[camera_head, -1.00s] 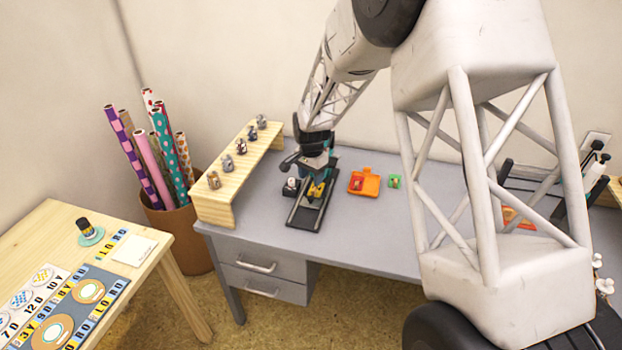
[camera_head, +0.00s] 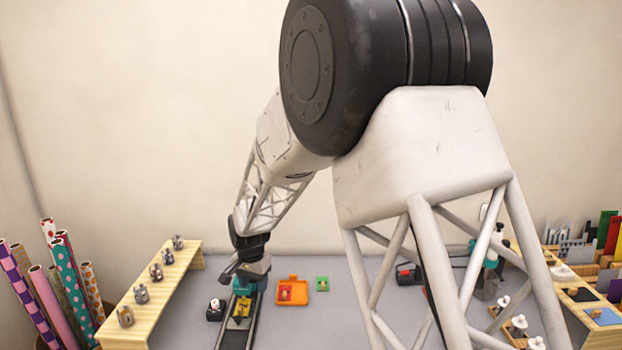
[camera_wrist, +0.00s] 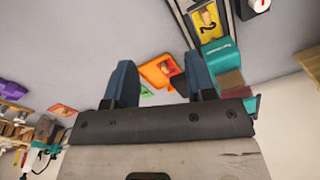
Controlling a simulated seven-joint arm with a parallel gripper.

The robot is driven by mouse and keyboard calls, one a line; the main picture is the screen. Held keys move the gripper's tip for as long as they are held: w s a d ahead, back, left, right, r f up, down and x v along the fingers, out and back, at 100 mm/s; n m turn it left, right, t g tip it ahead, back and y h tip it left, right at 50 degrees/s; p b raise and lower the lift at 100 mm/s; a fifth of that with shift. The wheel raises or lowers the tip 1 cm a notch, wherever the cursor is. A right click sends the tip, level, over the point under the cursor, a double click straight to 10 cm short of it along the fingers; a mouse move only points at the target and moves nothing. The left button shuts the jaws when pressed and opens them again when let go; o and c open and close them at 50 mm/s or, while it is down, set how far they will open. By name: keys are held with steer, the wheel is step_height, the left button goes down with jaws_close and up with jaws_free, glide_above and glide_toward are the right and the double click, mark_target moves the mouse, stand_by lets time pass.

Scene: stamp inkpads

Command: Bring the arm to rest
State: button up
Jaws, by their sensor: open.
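My gripper (camera_head: 247,270) hangs at the lower end of my arm, over the back end of a long black stand in the head view. In the wrist view its two blue fingers (camera_wrist: 160,65) are apart with nothing between them. The black stand (camera_head: 232,338) carries a yellow block (camera_head: 240,309) and has a teal part (camera_head: 244,287) at its back. In the wrist view the yellow block (camera_wrist: 205,20) shows a dark figure, and the teal part (camera_wrist: 218,52) is right beside one finger; I cannot tell if they touch.
Right of the stand lie an open orange case (camera_head: 292,299) and a green pad (camera_head: 322,284). A black box with a white knob (camera_head: 214,309) is at its left. A wooden shelf (camera_head: 165,289) holds several small grey items. Patterned rolls (camera_head: 66,266) stand far left.

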steer(key=s+d+r+n+t, duration=0.1)
steer(key=s+d+r, duration=0.7)
steer(key=d, duration=0.3)
steer(key=s+d+r+n, duration=0.1)
steer(key=s+d+r, duration=0.75)
steer(key=d, duration=0.25)
steer(key=s+d, duration=0.4)
steer(key=s, duration=0.4)
steer(key=s+d+r+n, duration=0.1)
steer(key=s+d, duration=0.3)
steer(key=s, duration=0.4)
steer(key=s+d+r+t, duration=0.1)
steer(key=s+d, duration=0.4)
steer(key=s, duration=0.3)
steer(key=shift+s+n, duration=0.25)
steer(key=shift+n, duration=0.15)
